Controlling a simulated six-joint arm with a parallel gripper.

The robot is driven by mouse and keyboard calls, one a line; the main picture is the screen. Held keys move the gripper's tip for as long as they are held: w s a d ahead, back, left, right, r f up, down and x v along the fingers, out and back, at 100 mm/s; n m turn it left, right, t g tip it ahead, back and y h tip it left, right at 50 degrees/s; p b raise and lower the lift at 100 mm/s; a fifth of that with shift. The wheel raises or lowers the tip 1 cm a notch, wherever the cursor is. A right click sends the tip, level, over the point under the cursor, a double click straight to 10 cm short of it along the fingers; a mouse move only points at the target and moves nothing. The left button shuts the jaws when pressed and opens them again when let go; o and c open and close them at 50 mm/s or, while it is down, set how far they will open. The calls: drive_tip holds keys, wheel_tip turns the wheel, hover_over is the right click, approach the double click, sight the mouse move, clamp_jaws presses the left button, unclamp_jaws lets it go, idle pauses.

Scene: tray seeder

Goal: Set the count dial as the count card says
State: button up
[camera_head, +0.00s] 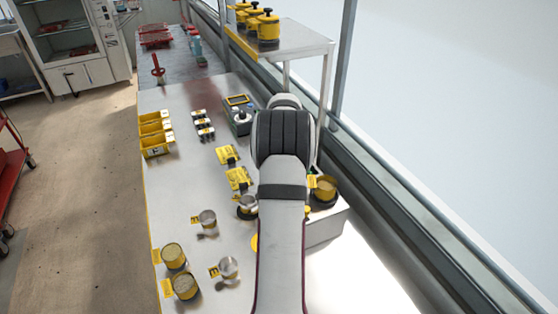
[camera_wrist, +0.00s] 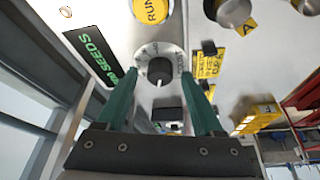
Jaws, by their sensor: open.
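The count dial (camera_wrist: 160,71) is a dark round knob on a pale marked disc in the wrist view. A light pointer mark shows at its lower edge in that view; the disc's lettering is too small to read surely. My gripper (camera_wrist: 162,80) is open, with its two green fingers to either side of the dial in the picture. I cannot tell if they touch it. Yellow printed cards (camera_wrist: 209,66) stand to the right; they also show in the head view (camera_head: 238,178). I cannot tell which is the count card. In the head view my arm hides the dial.
A yellow RUN button (camera_wrist: 150,10) and a dark SEEDS panel (camera_wrist: 92,52) lie near the dial. Metal cups (camera_head: 207,218), seed-filled yellow jars (camera_head: 173,256) and yellow bins (camera_head: 156,145) stand on the bench. A raised shelf (camera_head: 300,40) holds yellow-topped pots.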

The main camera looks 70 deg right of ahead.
clamp_jaws()
drive_tip(key=shift+m, duration=0.3)
drive_tip(key=m+g, duration=0.1)
drive_tip(key=m, duration=0.3)
drive_tip(key=shift+w+g+h, duration=0.15)
drive_tip(key=shift+g+h, duration=0.15)
drive_tip(key=shift+g, duration=0.1)
drive_tip(key=m+g, duration=0.1)
drive_tip(key=m, duration=0.3)
drive_tip(key=shift+w+g, duration=0.1)
drive_tip(key=shift+g, duration=0.3)
drive_tip(key=m+g+y, duration=0.1)
drive_tip(key=m, duration=0.4)
drive_tip(key=shift+w, duration=0.1)
drive_tip(key=m, duration=0.2)
drive_tip(key=m+g+y, duration=0.1)
drive_tip(key=m, duration=0.1)
drive_tip(key=shift+w+d+m+g+y, duration=0.1)
drive_tip(key=shift+m+g+y, duration=0.2)
drive_tip(key=shift+m, duration=0.4)
